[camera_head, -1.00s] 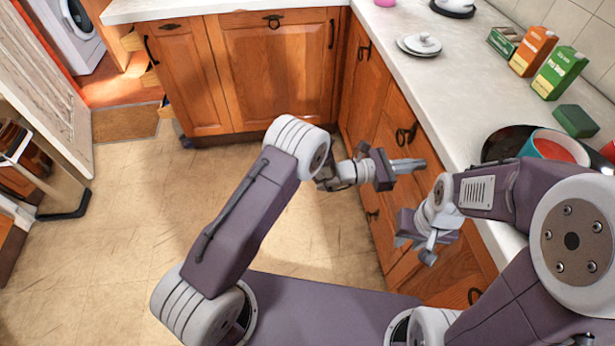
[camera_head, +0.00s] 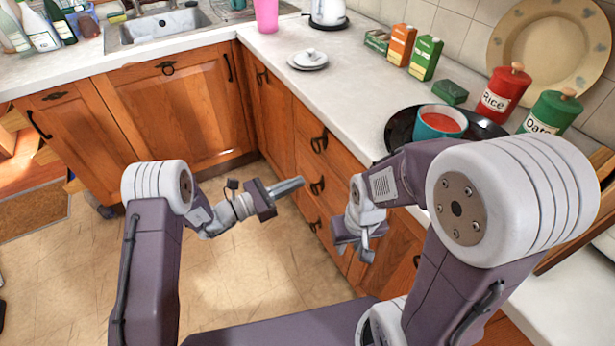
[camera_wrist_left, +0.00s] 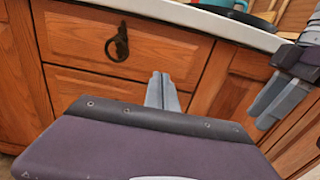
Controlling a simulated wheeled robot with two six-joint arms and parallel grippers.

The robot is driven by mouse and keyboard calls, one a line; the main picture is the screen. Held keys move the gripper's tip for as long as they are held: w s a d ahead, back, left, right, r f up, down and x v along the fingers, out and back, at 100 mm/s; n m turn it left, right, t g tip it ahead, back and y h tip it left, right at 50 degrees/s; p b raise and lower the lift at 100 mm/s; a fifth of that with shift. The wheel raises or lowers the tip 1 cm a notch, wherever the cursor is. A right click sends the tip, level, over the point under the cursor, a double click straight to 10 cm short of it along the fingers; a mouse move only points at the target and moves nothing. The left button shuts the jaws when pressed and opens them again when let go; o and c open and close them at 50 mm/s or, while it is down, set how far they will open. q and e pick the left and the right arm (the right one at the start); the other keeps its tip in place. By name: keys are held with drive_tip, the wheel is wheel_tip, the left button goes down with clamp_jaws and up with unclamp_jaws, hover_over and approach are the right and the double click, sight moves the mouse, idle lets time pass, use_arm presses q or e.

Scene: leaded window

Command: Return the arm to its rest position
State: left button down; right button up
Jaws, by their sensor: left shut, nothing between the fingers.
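My left gripper (camera_head: 289,186) is in the middle of the head view, in front of the wooden drawers, with its fingers pointing right. It is shut and empty. In the left wrist view its two grey fingers (camera_wrist_left: 161,90) lie together, with a drawer front behind them. My right gripper (camera_head: 366,246) hangs to its right, beside the cabinet fronts and below the counter edge. It points down, and its fingers also show at the right of the left wrist view (camera_wrist_left: 278,100). The two grippers are apart, and neither is seen holding anything.
The counter (camera_head: 330,93) runs along the right. A dark pan (camera_head: 400,128), a teal bowl with red contents (camera_head: 438,122), cartons (camera_head: 426,58) and canisters (camera_head: 503,92) stand on it. Drawer handles (camera_head: 318,141) stick out near my left gripper. Floor (camera_head: 240,262) is clear at the left.

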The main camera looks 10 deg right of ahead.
use_arm(q)
wheel_tip(320, 180, up, 11)
drive_tip(key=s+m+g, duration=0.1)
drive_tip(key=m, duration=0.2)
drive_tip(key=s+a+f+m+g+y, duration=0.1)
drive_tip(key=s+a+m+g+y, duration=0.15)
drive_tip(key=s, duration=0.35)
drive_tip(key=s+a+f+m+g+y, duration=0.1)
drive_tip(key=s+m+g+y, duration=0.1)
drive_tip(key=s+m+g, duration=0.3)
drive_tip(key=s+a+f+m+t+y, duration=0.1)
drive_tip(key=s+a+f+m+y, duration=0.2)
drive_tip(key=s+a+f+y, duration=0.4)
drive_tip(key=s+a+f+m+t+y, duration=0.1)
drive_tip(key=a+f+m+y, duration=0.2)
drive_tip(key=a, duration=0.5)
drive_tip(key=s+a+f+m+t+y, duration=0.1)
drive_tip(key=a+m+t+y, duration=0.15)
drive_tip(key=a+m, duration=0.4)
wheel_tip(320, 180, up, 16)
drive_tip(key=w+a+n+p, duration=0.1)
drive_tip(key=p, duration=1.5)
drive_tip(key=shift+w+r+n, duration=0.15)
drive_tip(key=shift+n, duration=0.15)
